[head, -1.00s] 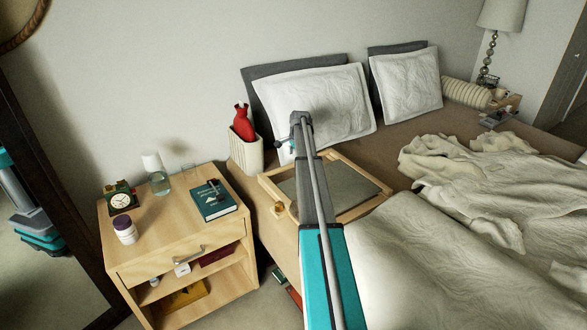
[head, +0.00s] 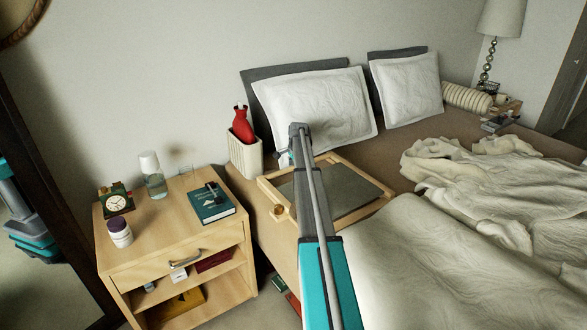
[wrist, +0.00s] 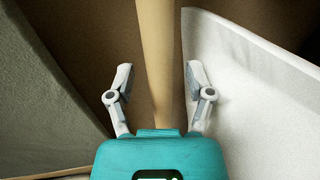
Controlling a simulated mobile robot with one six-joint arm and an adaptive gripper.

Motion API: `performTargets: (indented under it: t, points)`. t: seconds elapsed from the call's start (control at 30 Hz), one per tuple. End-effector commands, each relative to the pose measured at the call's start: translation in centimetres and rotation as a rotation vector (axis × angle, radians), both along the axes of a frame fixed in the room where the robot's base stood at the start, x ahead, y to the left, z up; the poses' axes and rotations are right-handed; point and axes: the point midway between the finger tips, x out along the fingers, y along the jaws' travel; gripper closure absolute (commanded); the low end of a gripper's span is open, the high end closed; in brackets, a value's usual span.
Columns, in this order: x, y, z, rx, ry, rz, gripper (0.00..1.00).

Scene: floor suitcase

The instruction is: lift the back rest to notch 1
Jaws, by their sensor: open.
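The back rest (head: 352,188) is a light wooden frame with a grey panel, lying nearly flat on the bed's near left part. Its far end lies by the white pillow. My gripper (wrist: 159,76) is open in the wrist view, with one finger on each side of a wooden bar (wrist: 157,40) of the frame. I cannot tell how far above or below the bar the fingertips are. The grey panel (wrist: 40,110) shows at left in the wrist view. In the head view my arm hides part of the frame and most of the gripper. The notches are not clearly visible.
A white pillow (head: 315,108) leans at the headboard. A white bin with a red hot-water bottle (head: 243,125) stands left of the frame. A nightstand (head: 165,225) holds a clock, jars and a book. A rumpled blanket (head: 440,250) covers the bed's right.

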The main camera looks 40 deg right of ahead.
Motion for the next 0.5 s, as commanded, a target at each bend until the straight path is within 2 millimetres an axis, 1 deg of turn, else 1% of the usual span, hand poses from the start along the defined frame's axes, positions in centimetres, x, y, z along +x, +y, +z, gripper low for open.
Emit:
performTargets:
  t: [0.13, 0.5]
  points:
    - [0.01, 0.0, 0.02, 0.0, 0.0, 0.0, 0.32]
    - [0.0, 0.01, 0.02, 0.0, 0.0, 0.0, 1.0]
